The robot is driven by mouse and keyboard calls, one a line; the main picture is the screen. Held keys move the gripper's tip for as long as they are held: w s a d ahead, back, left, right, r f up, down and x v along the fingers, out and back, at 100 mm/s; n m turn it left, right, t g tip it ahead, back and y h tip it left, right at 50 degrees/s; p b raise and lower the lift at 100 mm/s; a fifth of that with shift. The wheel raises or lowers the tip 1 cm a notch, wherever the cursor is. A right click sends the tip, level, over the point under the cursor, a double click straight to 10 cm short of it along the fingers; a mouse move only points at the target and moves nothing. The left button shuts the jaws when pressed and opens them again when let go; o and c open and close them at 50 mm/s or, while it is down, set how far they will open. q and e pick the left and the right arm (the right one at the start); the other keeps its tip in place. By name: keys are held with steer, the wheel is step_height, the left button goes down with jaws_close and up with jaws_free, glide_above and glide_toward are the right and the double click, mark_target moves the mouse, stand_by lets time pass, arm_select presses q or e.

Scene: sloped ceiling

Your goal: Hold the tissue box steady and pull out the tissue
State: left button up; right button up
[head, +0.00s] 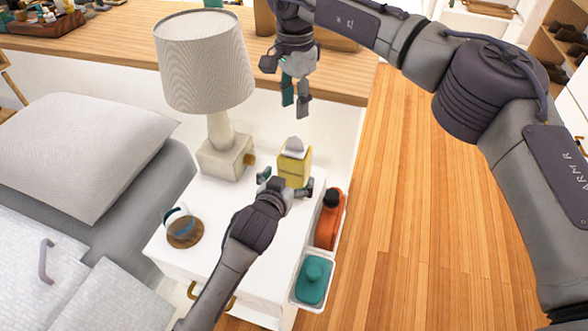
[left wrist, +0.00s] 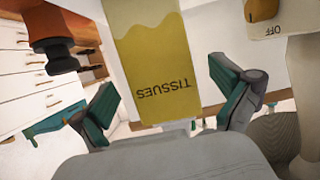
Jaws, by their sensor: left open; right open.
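The yellow tissue box (head: 294,168) stands on the white nightstand, with a white tissue (head: 295,145) sticking up from its top. My left gripper (head: 284,184) is open at the near side of the box, one finger toward each side. In the left wrist view the box (left wrist: 158,60), lettered TISSUES, shows between the spread fingers (left wrist: 170,108), with gaps on both sides; contact is not visible. My right gripper (head: 295,98) is open and empty, pointing down above and behind the tissue.
A lamp (head: 222,140) stands left of the box on the nightstand (head: 215,195). A round wooden-based item (head: 185,232) is at the front left. An orange bottle (head: 328,222) and a teal container (head: 313,280) sit in a side tray (head: 300,296). A bed is at left.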

arm_select(q)
steer(key=shift+x, duration=2.3)
steer(key=c, duration=1.3)
